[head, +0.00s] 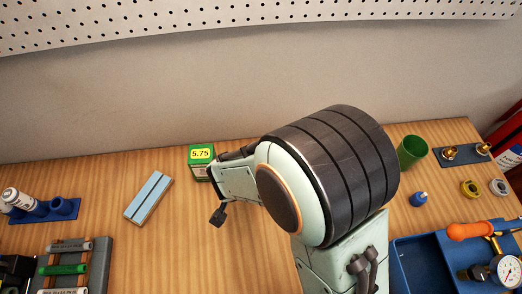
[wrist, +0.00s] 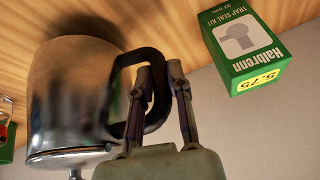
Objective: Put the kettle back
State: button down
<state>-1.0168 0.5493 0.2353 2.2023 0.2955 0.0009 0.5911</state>
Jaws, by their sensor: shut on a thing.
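The kettle (wrist: 68,100) is a shiny metal pot with a lid and a black handle (wrist: 124,59). It fills the left of the wrist view, upside down in that picture. My gripper (wrist: 160,76) has its two fingers at the handle and is shut on it. The kettle's base is near the wooden bench, with a dark shadow beside it; I cannot tell whether it touches. In the head view my arm hides the kettle and most of the gripper.
A green trap seal kit box (head: 201,163) stands close to my gripper; it also shows in the wrist view (wrist: 240,45). A light blue block (head: 149,196) lies to its left. A green cup (head: 412,151) and a blue tray (head: 425,255) are right of my arm.

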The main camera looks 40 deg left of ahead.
jog(key=shift+f, duration=1.85)
jog(key=shift+f, duration=0.15)
jog(key=c, duration=1.1)
grip_release()
jog(key=shift+o, duration=0.2)
